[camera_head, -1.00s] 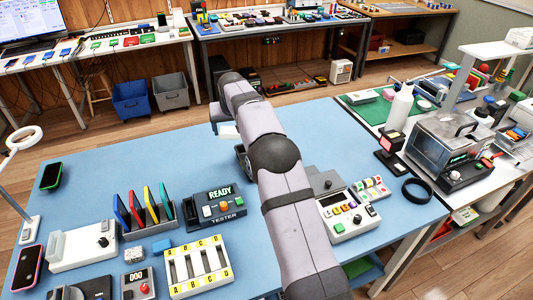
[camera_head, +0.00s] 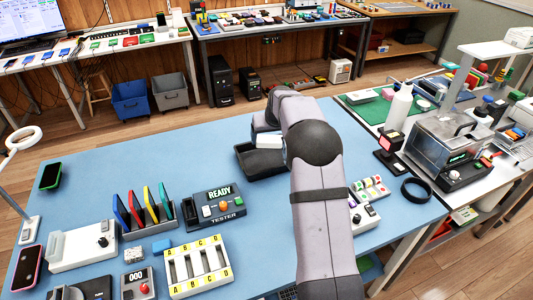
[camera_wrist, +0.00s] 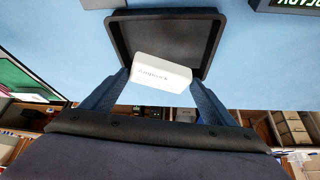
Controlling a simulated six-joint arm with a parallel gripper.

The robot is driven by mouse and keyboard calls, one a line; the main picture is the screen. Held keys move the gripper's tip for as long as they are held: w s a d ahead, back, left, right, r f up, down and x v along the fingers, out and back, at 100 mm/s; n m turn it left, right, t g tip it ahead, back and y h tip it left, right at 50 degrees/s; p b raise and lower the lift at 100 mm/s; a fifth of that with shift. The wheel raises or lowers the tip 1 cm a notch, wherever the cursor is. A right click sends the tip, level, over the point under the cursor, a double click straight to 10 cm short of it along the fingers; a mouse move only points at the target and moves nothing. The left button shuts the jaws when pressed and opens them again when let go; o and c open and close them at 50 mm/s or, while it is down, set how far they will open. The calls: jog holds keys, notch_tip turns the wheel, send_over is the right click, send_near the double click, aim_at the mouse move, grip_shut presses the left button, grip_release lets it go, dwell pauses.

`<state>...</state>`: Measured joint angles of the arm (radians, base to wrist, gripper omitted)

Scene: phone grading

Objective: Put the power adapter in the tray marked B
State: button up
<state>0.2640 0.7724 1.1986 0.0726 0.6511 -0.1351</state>
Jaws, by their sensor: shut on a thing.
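In the wrist view the white power adapter (camera_wrist: 161,74), a small block with faint print on it, is between the two fingers of my gripper (camera_wrist: 160,84). My gripper is shut on it. Beyond it lies a black shallow tray (camera_wrist: 212,50) with a raised rim, empty where I can see inside. The adapter overlaps the tray's near edge in this view; its height above the tray is unclear. In the head view the dark tray (camera_head: 247,166) lies on the blue table, partly hidden by my arm. I see no letter on it. My fingertips are hidden there.
On the blue table (camera_head: 130,180) stand a tester (camera_head: 214,207) reading READY, a slotted block (camera_head: 197,265) lettered A to D and a rack of coloured cards (camera_head: 150,215). A black ring (camera_head: 416,190) lies at the right edge.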

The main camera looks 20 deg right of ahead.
jog(key=p, duration=0.3)
send_near(268, 162)
jog(key=shift+x, duration=2.15)
jog(key=shift+f+b, duration=0.15)
jog(key=shift+b, duration=0.25)
jog(key=o, duration=1.1)
jog(key=shift+s, duration=0.1)
jog(key=shift+r, duration=0.25)
jog(key=b+v, duration=0.2)
jog(key=v, duration=0.9)
jog(key=shift+s+r, duration=0.2)
jog(key=shift+r, duration=0.15)
